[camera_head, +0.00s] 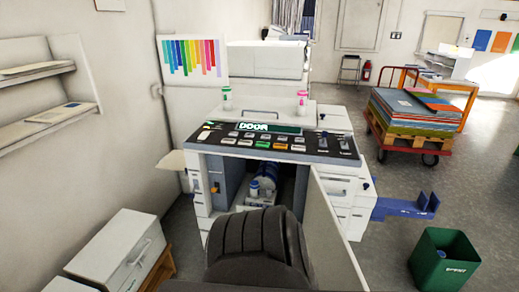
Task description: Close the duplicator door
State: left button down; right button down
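The white duplicator (229,165) stands in the middle, its sloped dark control panel facing me. Its small display (268,127) reads "DOOR". The duplicator door (333,232) is open, swung out toward me from the right side of the front opening. The dark interior (290,180) shows a blue roller or drum and small bottle-like parts. Neither of my grippers can be made out in this view.
A dark, ribbed, rounded shape (258,245) stands in front of the opening and hides its lower part; I cannot tell what it is. White boxes (117,248) stand at lower left, a green bin (444,260) at lower right. Open floor lies right of the duplicator.

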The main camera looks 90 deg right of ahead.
aim_at(336, 267)
jog(key=k, duration=1.25)
jog(key=z, duration=2.3)
jog(key=i, duration=0.5)
jog(key=u, duration=1.6)
jog(key=k, duration=0.65)
jog(key=z, duration=1.2)
